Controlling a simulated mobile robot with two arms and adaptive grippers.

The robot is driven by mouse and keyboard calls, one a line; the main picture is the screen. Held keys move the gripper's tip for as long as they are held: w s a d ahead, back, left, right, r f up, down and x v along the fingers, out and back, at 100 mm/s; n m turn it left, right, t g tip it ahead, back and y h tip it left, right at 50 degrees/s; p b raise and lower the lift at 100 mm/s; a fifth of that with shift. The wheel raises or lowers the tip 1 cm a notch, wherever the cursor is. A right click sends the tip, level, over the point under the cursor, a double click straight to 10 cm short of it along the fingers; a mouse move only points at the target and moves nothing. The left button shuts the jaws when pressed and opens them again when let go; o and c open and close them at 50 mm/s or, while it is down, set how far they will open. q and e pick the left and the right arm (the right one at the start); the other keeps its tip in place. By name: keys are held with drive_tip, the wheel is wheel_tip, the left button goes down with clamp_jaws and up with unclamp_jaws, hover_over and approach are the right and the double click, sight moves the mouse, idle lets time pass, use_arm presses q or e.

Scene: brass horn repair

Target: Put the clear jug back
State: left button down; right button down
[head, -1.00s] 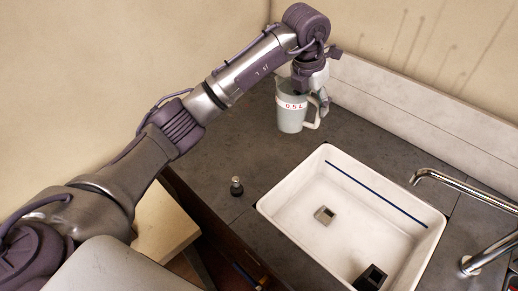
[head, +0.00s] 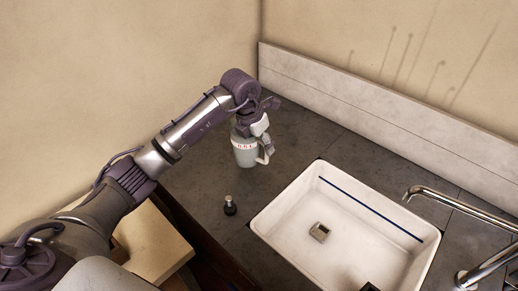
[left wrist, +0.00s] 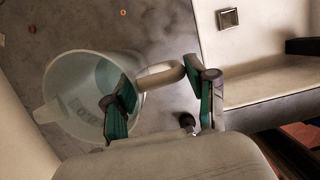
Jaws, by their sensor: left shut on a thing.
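The clear jug (head: 244,156) is a pale, see-through jug with red markings on a white band. It is upright over the grey counter, left of the sink; whether its base touches the counter I cannot tell. In the left wrist view the jug (left wrist: 75,110) is seen from above, its round mouth at the left and its handle (left wrist: 161,76) pointing right. My left gripper (head: 263,139) is shut on the handle, with its fingers (left wrist: 163,98) on either side of it. It partly covers the jug's top in the head view. My right gripper is not in view.
A small dark bottle-like piece with a light top (head: 230,207) stands on the counter (head: 190,178) in front of the jug. The white sink (head: 276,209) is at the right, with a chrome tap (head: 440,194). Walls close the back and left.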

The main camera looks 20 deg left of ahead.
sight(259, 161)
use_arm(q)
wheel_tip(259, 161, down, 3)
drive_tip(key=shift+a+f+p, duration=0.1)
drive_tip(key=shift+f+p, duration=0.1)
drive_tip(key=shift+p, duration=0.75)
drive_tip(key=shift+f, duration=0.4)
drive_tip(key=shift+c, duration=1.7)
unclamp_jaws()
